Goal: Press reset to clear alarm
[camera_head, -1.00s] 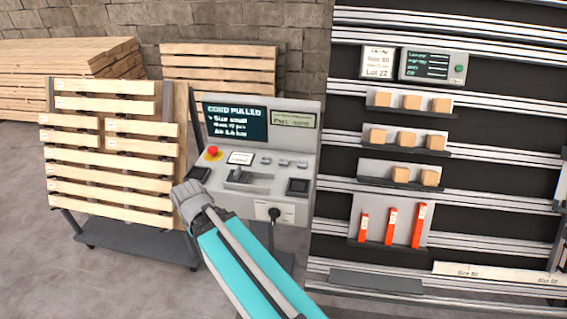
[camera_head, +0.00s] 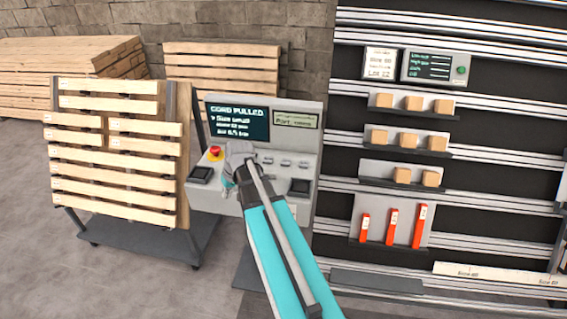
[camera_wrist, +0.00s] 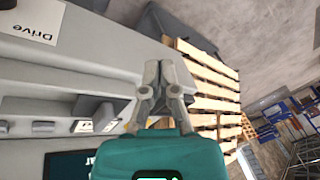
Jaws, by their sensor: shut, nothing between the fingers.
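The control console (camera_head: 308,140) stands in the middle of the head view. Its dark screen (camera_head: 238,122) reads "CORD PULLED". A red mushroom button on a yellow base (camera_head: 215,153) sits at the left of its panel. A row of small buttons (camera_head: 285,164) is right of my wrist; they also show at left in the wrist view (camera_wrist: 43,126). I cannot read which control is reset. My gripper (camera_wrist: 165,72) is shut and empty, over the console's panel. In the head view my arm hides the panel's middle, and I cannot tell whether the fingertips touch anything.
A slatted pallet (camera_head: 115,170) leans on a dark cart (camera_head: 135,240) left of the console. A rack at right holds wooden blocks (camera_head: 412,103), red pieces (camera_head: 392,227) and a small display unit (camera_head: 435,67). Floor at the lower left is clear.

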